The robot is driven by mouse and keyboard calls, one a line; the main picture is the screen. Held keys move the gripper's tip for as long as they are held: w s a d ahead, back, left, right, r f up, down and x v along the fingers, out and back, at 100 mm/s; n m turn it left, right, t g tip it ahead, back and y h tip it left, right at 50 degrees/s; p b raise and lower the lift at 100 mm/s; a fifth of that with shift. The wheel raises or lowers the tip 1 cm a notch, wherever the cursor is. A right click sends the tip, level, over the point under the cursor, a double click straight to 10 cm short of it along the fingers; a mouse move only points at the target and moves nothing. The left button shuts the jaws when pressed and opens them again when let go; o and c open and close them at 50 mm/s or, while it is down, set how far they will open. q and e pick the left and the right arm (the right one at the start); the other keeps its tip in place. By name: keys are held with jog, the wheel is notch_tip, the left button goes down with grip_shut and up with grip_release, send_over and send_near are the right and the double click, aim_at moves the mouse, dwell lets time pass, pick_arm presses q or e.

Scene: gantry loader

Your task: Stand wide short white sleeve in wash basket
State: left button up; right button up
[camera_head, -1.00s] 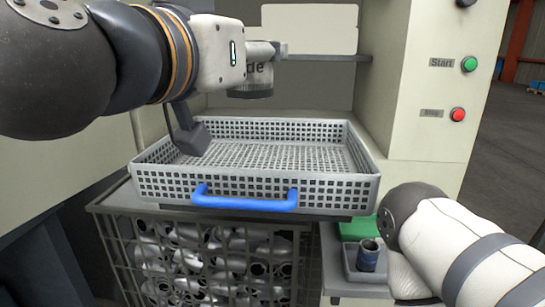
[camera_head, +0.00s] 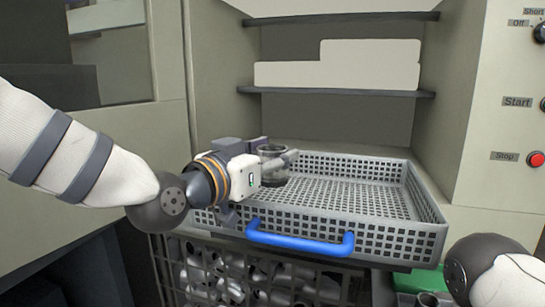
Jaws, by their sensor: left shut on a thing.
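The wash basket (camera_head: 398,240) is a grey mesh tray with a blue handle (camera_head: 300,240) at its front. My left arm reaches in from the left, and my left gripper (camera_head: 276,160) is over the basket's left back part. It is shut on a short, wide sleeve (camera_head: 272,176), which looks pale grey and glassy. The sleeve is upright and low at the basket's left back corner; I cannot tell whether it touches the mesh floor. The gripper partly hides it. My right arm shows at the lower right, its gripper out of view.
Below the basket is a wire crate (camera_head: 225,272) of shiny metal parts. A green piece (camera_head: 420,280) lies at the lower right. Shelves (camera_head: 340,92) stand behind, and a panel with a red Stop button (camera_head: 536,159) is at the right. The basket's middle and right are empty.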

pick_arm(q)
jog(key=shift+f, duration=0.15)
jog(key=shift+f, duration=0.6)
jog(key=o, duration=1.4)
jog(key=shift+o, duration=0.2)
jog(key=shift+r, duration=0.3)
jog(key=v, duration=1.2)
jog(key=shift+r, duration=0.25)
